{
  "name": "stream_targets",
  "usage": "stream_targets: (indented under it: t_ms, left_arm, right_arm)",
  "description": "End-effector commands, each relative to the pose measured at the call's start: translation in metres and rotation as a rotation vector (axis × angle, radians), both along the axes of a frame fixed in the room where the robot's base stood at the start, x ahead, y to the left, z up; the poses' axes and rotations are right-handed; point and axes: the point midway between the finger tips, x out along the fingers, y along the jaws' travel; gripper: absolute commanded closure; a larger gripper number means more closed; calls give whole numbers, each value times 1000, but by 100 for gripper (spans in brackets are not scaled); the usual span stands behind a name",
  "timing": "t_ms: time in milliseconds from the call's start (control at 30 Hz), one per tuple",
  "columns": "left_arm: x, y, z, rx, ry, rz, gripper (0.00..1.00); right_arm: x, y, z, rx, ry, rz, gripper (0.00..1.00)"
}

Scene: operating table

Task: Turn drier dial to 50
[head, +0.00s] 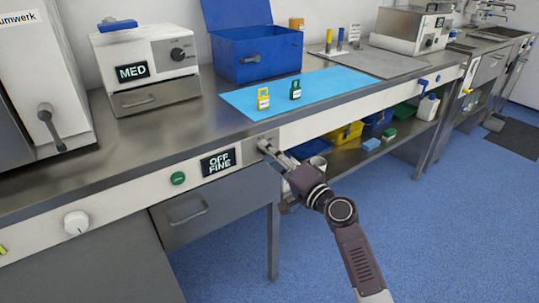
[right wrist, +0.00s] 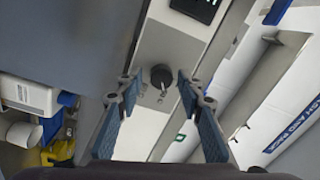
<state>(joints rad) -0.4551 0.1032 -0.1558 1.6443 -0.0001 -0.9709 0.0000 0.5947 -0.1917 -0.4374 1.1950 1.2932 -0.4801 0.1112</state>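A small dark dial (right wrist: 160,76) sits on a pale front panel in the right wrist view, with small markings around it too small to read. My left gripper is not in view.
A white knob (head: 76,222) and a green button (head: 178,178) are further left on the panel. A drawer handle (head: 188,213) sticks out below.

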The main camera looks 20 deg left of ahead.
Motion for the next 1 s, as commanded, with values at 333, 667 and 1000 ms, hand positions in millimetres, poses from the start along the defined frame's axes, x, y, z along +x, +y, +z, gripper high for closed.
stream_targets:
  t_ms: [333,667,1000]
  left_arm:
    - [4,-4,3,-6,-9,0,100]
    - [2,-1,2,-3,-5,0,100]
    - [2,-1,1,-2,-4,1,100]
  right_arm:
    - [-1,-1,1,0,-1,0,61]
    - [-22,-31,-2,-1,-2,-1,61]
    - [-57,-77,-5,-2,-1,0,61]
